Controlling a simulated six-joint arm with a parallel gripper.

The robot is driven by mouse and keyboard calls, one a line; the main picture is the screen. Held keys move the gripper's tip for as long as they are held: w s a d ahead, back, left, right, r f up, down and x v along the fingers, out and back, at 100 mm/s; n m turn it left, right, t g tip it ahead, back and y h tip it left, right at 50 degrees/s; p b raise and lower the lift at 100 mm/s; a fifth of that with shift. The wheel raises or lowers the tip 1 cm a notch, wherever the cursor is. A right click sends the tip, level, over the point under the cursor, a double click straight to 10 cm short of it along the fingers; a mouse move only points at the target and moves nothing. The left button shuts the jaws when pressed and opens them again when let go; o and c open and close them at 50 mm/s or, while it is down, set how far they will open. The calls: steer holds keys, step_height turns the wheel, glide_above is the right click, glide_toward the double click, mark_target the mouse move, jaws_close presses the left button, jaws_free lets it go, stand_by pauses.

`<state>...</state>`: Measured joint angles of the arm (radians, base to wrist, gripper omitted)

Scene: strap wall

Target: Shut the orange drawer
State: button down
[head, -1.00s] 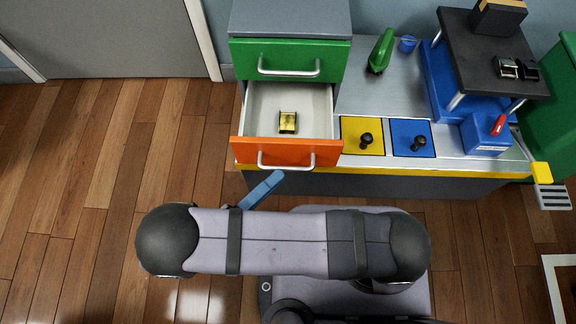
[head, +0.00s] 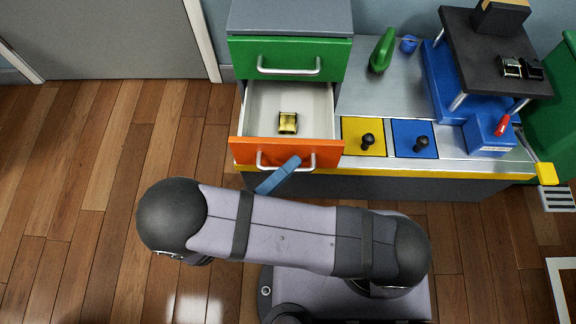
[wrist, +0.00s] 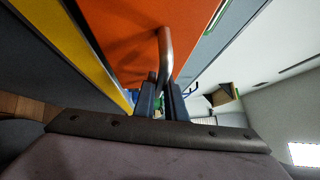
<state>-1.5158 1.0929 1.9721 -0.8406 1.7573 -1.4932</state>
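The orange drawer (head: 250,150) is pulled out of the cabinet below the green drawer. Its front has a silver bar handle (head: 262,163), and a small yellowish block (head: 288,123) lies inside. In the wrist view the orange front (wrist: 140,35) and the handle (wrist: 166,55) are close ahead. My gripper (head: 293,161) is at the right part of the handle, in front of the drawer. In the wrist view its two dark fingers (wrist: 161,97) stand a little apart, with the handle's near end at the gap. I cannot tell whether they touch the handle.
The green drawer (head: 275,48) above is shut. To the right, a metal worktop (head: 375,100) carries yellow (head: 350,128) and blue (head: 410,128) panels with black knobs, a green object (head: 382,52) and a black-topped blue stand (head: 490,50). Wooden floor is clear at left.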

mark_target(267, 142)
steer(key=shift+w+r, duration=0.1)
steer(key=shift+w, duration=0.15)
steer(key=w+p, duration=0.4)
steer(key=w, duration=0.7)
steer(key=shift+w+p, duration=0.3)
steer(key=shift+p, duration=0.1)
steer(key=c, duration=2.1)
jaws_free()
steer(key=shift+s+a, duration=0.1)
steer(key=shift+p+v, duration=0.8)
steer(key=shift+v, duration=2.8)
